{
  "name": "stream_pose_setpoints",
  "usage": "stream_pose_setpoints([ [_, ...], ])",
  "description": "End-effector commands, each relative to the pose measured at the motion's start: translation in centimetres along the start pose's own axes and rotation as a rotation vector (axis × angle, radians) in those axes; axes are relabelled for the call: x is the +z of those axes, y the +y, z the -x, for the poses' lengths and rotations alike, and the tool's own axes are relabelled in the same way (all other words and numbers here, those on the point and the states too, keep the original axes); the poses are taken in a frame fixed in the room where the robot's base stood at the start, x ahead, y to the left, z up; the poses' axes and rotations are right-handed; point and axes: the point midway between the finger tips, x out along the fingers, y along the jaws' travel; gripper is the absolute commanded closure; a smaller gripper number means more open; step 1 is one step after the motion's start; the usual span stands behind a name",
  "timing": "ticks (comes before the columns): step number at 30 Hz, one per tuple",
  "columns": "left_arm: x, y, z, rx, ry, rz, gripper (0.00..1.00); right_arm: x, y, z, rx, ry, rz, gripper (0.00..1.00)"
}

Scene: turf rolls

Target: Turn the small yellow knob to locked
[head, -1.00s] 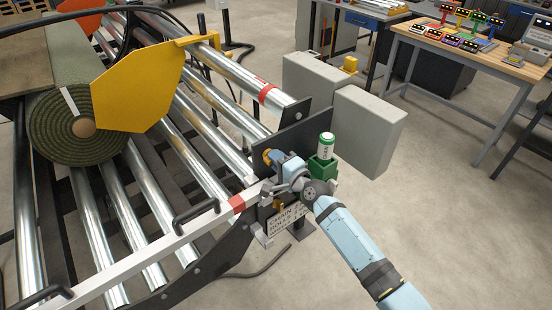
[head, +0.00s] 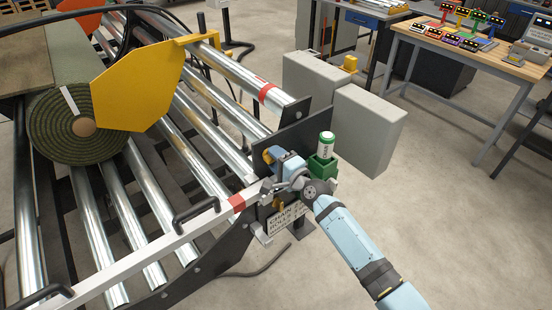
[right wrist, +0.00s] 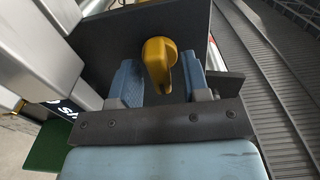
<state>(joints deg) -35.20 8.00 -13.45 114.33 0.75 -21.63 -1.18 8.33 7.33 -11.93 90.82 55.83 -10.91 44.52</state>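The small yellow knob (head: 267,157) sits on a dark plate (head: 300,128) at the near right corner of the roller frame. In the right wrist view the knob (right wrist: 158,58) stands out from the plate, with its grip part pointing toward the fingers. My right gripper (right wrist: 162,84) is open, with one blue finger on each side of the knob and a visible gap on both sides. In the head view the right gripper (head: 276,160) partly hides the knob. My left gripper is in neither view.
A green-topped canister (head: 326,146) stands in a green holder (head: 322,168) right beside my right gripper. A white bar (head: 150,250) with black handles crosses the frame's near side. A turf roll (head: 75,125) lies on the rollers. Grey boxes (head: 368,130) stand behind.

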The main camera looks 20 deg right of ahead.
Motion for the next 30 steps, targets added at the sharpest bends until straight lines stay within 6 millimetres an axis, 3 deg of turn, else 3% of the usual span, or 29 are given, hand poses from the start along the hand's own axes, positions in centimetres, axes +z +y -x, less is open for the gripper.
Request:
stream_pose_setpoints([
  [7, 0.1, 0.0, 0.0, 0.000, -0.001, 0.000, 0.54, 0.0, 0.1, 1.1, 0.000, 0.001, 0.000, 0.57],
  [21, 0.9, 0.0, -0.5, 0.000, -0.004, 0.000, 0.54, 0.0, 0.2, 11.1, 0.002, 0.000, 0.001, 0.57],
  [30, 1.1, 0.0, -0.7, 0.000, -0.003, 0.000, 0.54, 0.0, 0.0, 13.8, 0.000, 0.001, 0.000, 0.57],
])
